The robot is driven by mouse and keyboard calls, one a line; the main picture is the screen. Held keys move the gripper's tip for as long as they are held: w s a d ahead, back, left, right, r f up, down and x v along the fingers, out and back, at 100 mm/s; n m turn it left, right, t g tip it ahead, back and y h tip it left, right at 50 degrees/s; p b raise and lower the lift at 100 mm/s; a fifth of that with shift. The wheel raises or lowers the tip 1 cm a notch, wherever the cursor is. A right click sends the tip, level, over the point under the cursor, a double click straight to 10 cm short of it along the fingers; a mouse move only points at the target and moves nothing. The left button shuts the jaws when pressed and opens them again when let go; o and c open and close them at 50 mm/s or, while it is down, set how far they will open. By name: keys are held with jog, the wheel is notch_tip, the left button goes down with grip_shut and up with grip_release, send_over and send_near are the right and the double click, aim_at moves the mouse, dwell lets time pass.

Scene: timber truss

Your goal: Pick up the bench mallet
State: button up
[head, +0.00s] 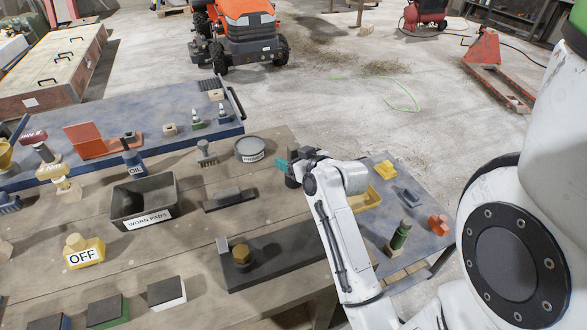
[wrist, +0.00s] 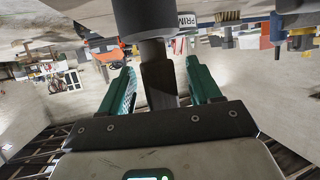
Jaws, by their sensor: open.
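The bench mallet (wrist: 155,18) looks to be the dark grey cylinder with a narrower brown handle (wrist: 158,78) at the top centre of the wrist view. Its handle lies between the two teal fingers of my gripper (wrist: 160,66), with a gap on each side. The gripper is open. In the head view my gripper (head: 284,165) is at the right part of the wooden bench, just right of the round PRIMER tin. There the mallet cannot be clearly told apart from the dark parts around the gripper.
The round tin (head: 250,150), a grey brush (head: 206,153) and a dark block (head: 229,200) are near my gripper. A WORN PADS bin (head: 145,202) stands to the left.

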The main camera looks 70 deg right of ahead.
jog(key=shift+w+d+f, duration=0.3)
jog(key=shift+w+d, duration=0.1)
jog(key=shift+w, duration=0.1)
jog(key=shift+c, duration=0.3)
grip_shut()
jog(key=shift+r, duration=0.1)
